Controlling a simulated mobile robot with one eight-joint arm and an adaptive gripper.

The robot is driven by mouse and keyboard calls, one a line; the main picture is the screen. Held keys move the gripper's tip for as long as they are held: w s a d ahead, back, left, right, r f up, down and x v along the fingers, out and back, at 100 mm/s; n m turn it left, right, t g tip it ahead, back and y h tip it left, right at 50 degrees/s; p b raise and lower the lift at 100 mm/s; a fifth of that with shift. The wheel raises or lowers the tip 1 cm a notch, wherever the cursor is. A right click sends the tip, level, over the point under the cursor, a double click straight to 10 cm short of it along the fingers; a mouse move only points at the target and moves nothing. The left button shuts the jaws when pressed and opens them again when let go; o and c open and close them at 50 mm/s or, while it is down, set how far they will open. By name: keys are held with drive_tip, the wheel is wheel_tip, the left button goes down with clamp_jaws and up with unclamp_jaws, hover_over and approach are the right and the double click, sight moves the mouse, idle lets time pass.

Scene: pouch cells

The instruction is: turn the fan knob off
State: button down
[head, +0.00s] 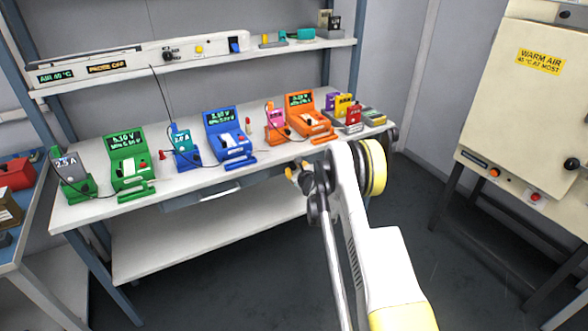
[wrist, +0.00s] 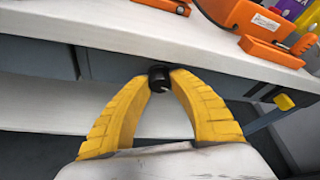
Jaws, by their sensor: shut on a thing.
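My gripper (wrist: 159,76) has its yellow fingertips closed around a small black knob (wrist: 158,85) at the bench's front edge, just under the white top. In the head view, my gripper (head: 298,170) is at the bench front below the orange unit, and the knob is hard to make out there. No label marks this knob as the fan knob. Another black knob (head: 168,56) sits on the white upper panel, left of a yellow button. The warm air cabinet (head: 485,120) at right has a black knob (head: 572,163) on its front.
The bench (head: 110,205) carries several coloured testers and small cells, including an orange tester (head: 308,120) close behind my gripper. In the wrist view, a yellow-ended part (wrist: 284,102) projects below the bench edge at right. Open floor (head: 430,230) lies between bench and cabinet.

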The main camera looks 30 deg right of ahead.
drive_tip(key=shift+n, duration=0.4)
drive_tip(key=shift+h, duration=0.4)
drive_tip(key=c, duration=1.1)
unclamp_jaws()
